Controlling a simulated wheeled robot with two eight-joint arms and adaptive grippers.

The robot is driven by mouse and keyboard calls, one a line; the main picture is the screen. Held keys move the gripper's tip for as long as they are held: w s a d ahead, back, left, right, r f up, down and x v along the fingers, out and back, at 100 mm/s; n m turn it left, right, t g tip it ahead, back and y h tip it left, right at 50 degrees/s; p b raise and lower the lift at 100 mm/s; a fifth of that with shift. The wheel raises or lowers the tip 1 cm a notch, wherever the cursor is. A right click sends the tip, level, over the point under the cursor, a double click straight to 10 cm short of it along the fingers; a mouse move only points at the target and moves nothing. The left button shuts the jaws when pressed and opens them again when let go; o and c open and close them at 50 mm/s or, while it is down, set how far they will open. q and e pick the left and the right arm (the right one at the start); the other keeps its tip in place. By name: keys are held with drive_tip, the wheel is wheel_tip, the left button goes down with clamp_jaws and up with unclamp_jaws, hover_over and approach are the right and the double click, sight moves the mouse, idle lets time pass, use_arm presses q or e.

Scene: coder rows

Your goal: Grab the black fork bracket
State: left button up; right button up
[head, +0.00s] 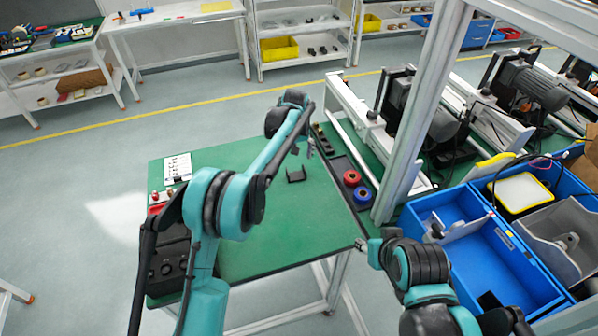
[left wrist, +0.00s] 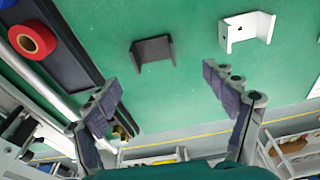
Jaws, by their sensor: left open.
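The black fork bracket (head: 296,175) lies on the green tabletop (head: 270,235), a small dark U-shaped piece. In the left wrist view the bracket (left wrist: 152,50) lies beyond the fingertips, between their lines and apart from them. My left gripper (head: 303,149) is just behind the bracket in the head view, above the table. In the left wrist view my left gripper (left wrist: 163,88) is open, with nothing between its fingers. My right gripper (head: 364,244) is at the table's right edge, small and partly hidden, its opening unclear.
A white bracket (left wrist: 248,30) lies near the black one. Red (head: 352,177) and blue (head: 362,196) rolls sit in a dark tray along the table's right side. A metal post (head: 420,120) and blue bins (head: 480,255) stand right. A dark control box (head: 170,265) is at front left.

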sight(296, 175)
use_arm(q)
drive_tip(key=shift+w+d+f, duration=0.2)
drive_tip(key=shift+d+f, duration=0.05)
drive_tip(key=shift+f, duration=0.25)
drive_tip(key=shift+w+d+f, duration=0.15)
drive_tip(key=shift+d+f, duration=0.05)
drive_tip(key=shift+f, duration=0.3)
drive_tip(key=f+b, duration=0.1)
drive_tip(key=f, duration=0.1)
drive_tip(key=f+b, duration=0.1)
drive_tip(key=f, duration=0.2)
drive_tip(key=w+f, duration=0.1)
drive_tip(key=f, duration=0.1)
drive_tip(key=shift+f+b, duration=0.15)
drive_tip(key=shift+b, duration=0.25)
drive_tip(key=shift+c, duration=0.2)
drive_tip(key=c, duration=1.3)
